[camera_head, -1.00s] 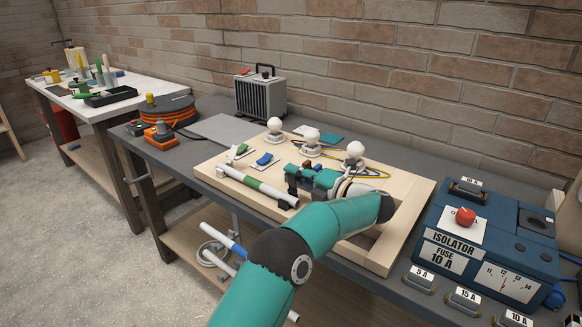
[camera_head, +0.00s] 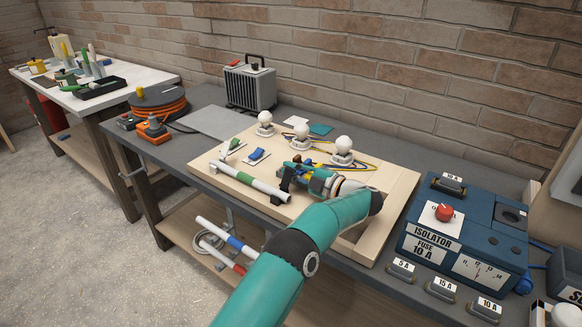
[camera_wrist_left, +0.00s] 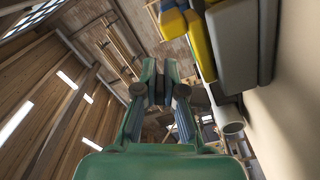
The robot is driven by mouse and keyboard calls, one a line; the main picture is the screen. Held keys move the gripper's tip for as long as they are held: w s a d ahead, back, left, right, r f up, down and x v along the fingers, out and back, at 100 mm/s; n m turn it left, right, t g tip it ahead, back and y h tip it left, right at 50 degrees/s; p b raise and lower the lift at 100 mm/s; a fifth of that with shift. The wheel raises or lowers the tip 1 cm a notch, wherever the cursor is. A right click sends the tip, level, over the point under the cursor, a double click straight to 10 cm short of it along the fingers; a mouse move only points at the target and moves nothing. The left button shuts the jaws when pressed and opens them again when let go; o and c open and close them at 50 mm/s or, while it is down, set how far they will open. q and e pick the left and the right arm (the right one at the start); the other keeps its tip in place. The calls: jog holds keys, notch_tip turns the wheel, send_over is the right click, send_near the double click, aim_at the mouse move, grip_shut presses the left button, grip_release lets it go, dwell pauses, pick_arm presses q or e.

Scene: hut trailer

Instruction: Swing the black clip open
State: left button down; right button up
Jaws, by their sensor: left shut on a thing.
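The black clip (camera_head: 279,197) sits at the right end of a white tube with a green band (camera_head: 245,178) on the wooden board (camera_head: 400,190). A black upright part rises from it beside my gripper. My left gripper (camera_head: 288,178) reaches in low over the board and is shut at the clip's upper part; its fingers partly hide the contact. In the left wrist view the finger pads (camera_wrist_left: 159,88) are close together, and the held part is too small and dark to make out. My right gripper is in neither current view.
Three white bulbs (camera_head: 343,146) stand along the board's back, with yellow and blue wires nearby. A blue switch (camera_head: 257,154) lies behind the tube. The blue isolator box (camera_head: 465,235) stands to the right, and a grey heater (camera_head: 249,88) stands behind.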

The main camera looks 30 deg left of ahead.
pick_arm(q)
jog(key=shift+f, duration=0.15)
jog(key=c, duration=1.3)
grip_release()
jog(key=shift+w, duration=0.1)
jog(key=shift+o, duration=0.2)
